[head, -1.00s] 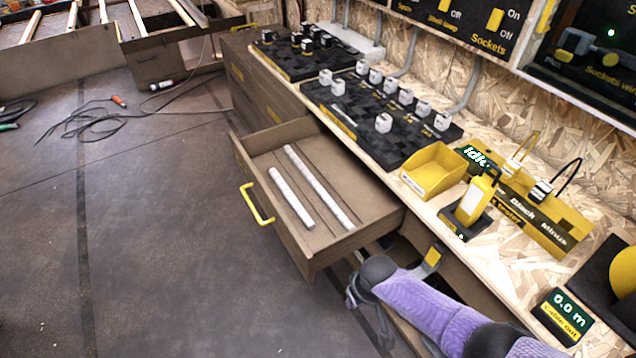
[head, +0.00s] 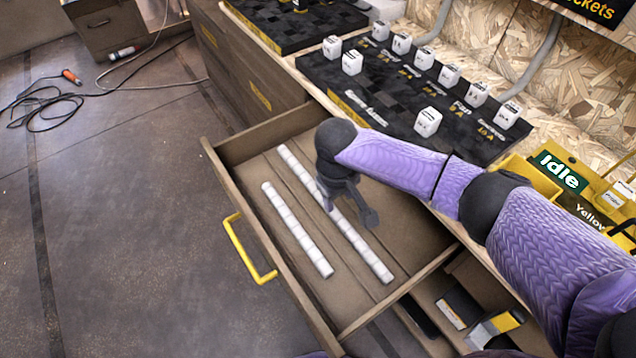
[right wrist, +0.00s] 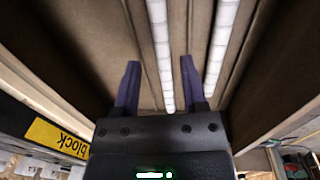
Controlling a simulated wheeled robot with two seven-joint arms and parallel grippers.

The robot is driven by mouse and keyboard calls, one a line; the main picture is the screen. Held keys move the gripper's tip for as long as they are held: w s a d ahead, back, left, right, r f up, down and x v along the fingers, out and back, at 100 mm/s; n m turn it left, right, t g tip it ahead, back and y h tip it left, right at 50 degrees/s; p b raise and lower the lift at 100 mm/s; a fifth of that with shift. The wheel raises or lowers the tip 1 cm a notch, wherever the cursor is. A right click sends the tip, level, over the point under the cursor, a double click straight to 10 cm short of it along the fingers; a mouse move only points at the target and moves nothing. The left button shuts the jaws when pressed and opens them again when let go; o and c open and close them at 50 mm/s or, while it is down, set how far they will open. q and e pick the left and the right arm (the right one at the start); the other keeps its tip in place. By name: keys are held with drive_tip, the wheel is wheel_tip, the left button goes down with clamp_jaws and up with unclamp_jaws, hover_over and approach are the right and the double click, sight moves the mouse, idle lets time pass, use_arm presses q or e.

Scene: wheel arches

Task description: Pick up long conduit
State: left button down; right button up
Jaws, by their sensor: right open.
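The long conduit (head: 352,237) is a white segmented rod lying in the open drawer, on the side nearer the bench. The short conduit (head: 297,230) lies roughly parallel to it, nearer the drawer front. My right gripper (head: 350,212) is open over the long conduit and hides part of it. In the right wrist view, the long conduit (right wrist: 161,45) runs between the spread fingers of the right gripper (right wrist: 160,62), with nothing gripped. The short conduit (right wrist: 222,45) lies to the right, outside the fingers. My left gripper is not in view.
The drawer (head: 262,235) is pulled out, with a yellow handle (head: 245,250) on its front. The bench above carries a black board (head: 395,85) with several white blocks. A yellow bin (head: 525,178) is partly behind my right arm. Cables lie on the floor at left.

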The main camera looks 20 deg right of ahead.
sight(341, 219)
drive_tip(key=shift+w+f, duration=0.25)
drive_tip(key=shift+f, duration=0.2)
drive_tip(key=f+b, duration=0.2)
drive_tip(key=f, duration=0.1)
drive_tip(key=f+b, duration=0.2)
drive_tip(key=f, duration=0.1)
drive_tip(key=d+f+b, duration=0.1)
drive_tip(key=f+b, duration=0.2)
drive_tip(key=shift+s+f, duration=0.1)
drive_tip(key=shift+s, duration=0.05)
drive_tip(key=shift+f, duration=0.3)
drive_tip(key=shift+r, duration=0.3)
drive_tip(key=c, duration=0.5)
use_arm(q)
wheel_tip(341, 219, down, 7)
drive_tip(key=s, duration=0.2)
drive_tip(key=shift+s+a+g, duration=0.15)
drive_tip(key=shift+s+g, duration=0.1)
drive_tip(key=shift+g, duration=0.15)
use_arm(e)
clamp_jaws()
